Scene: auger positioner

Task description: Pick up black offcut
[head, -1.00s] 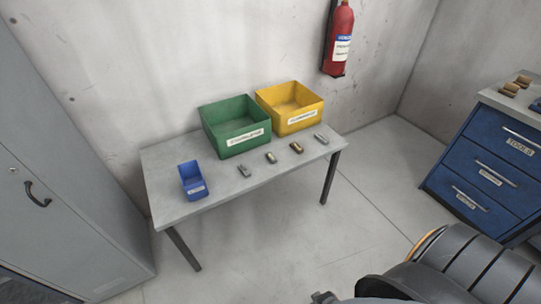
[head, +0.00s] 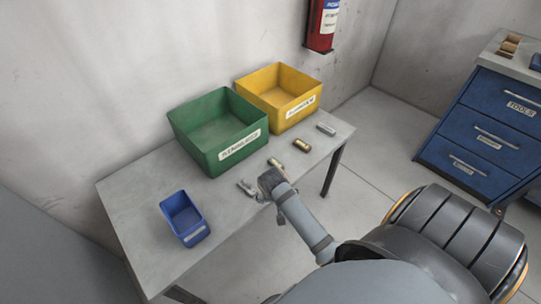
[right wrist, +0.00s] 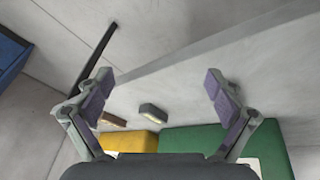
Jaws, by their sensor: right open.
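Several small offcuts lie in a row on the grey table. In the head view there is a grey one (head: 247,187) at the left, a small brassy one (head: 275,163), a brownish one (head: 302,145) and a grey one (head: 325,129). None looks plainly black. In the right wrist view, a dark-sided block with a paler top (right wrist: 153,112) lies between and beyond the fingers, and a brown block (right wrist: 113,120) is near the left finger. My right gripper (head: 258,190) is over the table's front edge; its open fingers (right wrist: 160,88) hold nothing. My left gripper is out of view.
A green bin (head: 195,150) and a yellow bin (head: 262,101) stand behind the offcuts. A small blue bin (head: 185,220) is at the table's left. A blue drawer cabinet (head: 478,150) stands at right. The table (head: 135,200) is bare around the blue bin.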

